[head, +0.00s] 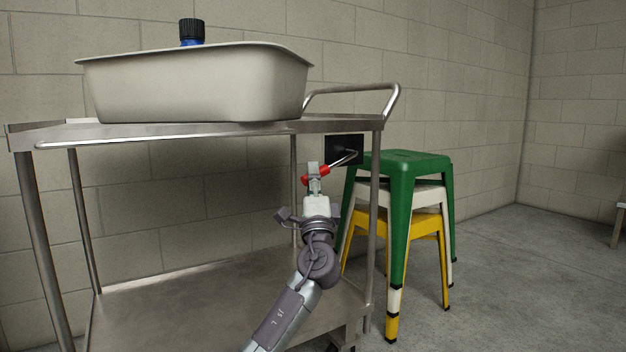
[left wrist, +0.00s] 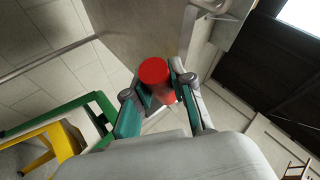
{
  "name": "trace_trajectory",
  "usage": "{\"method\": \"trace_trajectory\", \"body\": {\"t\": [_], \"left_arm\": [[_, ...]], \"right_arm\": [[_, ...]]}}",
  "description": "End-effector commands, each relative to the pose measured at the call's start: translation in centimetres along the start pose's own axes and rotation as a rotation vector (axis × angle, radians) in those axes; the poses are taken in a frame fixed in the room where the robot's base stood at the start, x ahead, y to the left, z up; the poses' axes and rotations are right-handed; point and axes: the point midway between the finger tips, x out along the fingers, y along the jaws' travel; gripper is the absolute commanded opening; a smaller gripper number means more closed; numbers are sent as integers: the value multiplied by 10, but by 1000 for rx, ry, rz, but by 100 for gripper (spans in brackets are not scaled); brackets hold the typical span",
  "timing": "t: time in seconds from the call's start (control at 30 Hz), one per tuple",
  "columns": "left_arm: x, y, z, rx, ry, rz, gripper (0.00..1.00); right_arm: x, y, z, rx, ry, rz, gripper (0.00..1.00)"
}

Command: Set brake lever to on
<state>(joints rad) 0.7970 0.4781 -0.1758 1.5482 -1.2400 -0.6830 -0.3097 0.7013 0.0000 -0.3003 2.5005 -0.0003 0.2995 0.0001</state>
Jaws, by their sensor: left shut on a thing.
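The brake lever is a bent metal rod (head: 344,161) with a red grip (head: 324,173). It comes out of a black plate (head: 344,149) under the right end of the steel trolley's top (head: 200,130). My left gripper (head: 315,177) is shut on the red grip, its fingers covering the grip's middle. The round end of the red grip (left wrist: 154,72) shows between the two fingers (left wrist: 156,92) in the left wrist view. The lever slants down to the left from the plate in the head view. No on or off marking can be made out. My right gripper is not in view.
A pale tub (head: 195,85) with a dark-capped blue bottle (head: 192,33) behind its rim stands on the trolley. Stacked green, white and yellow stools (head: 405,165) stand close to the trolley's right end. Open floor (head: 500,270) lies to the right.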

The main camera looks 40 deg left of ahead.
Motion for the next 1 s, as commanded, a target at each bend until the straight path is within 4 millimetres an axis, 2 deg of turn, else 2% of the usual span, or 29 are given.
{"method": "trace_trajectory", "body": {"t": [0.1,0.13,0.3,0.67,0.77,1.0], "left_arm": [[-1,2,-1,-2,0,5,0],[-1,3,-1,-2,0,5,25],[-1,2,-1,-2,0,4,50],[-6,2,-1,-1,2,3,50],[-19,2,-1,-1,3,3,50],[-71,3,-1,-1,3,6,50]], "right_arm": [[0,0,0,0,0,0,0],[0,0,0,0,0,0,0],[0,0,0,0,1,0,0],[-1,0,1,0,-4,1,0],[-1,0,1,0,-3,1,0],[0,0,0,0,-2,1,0]]}}
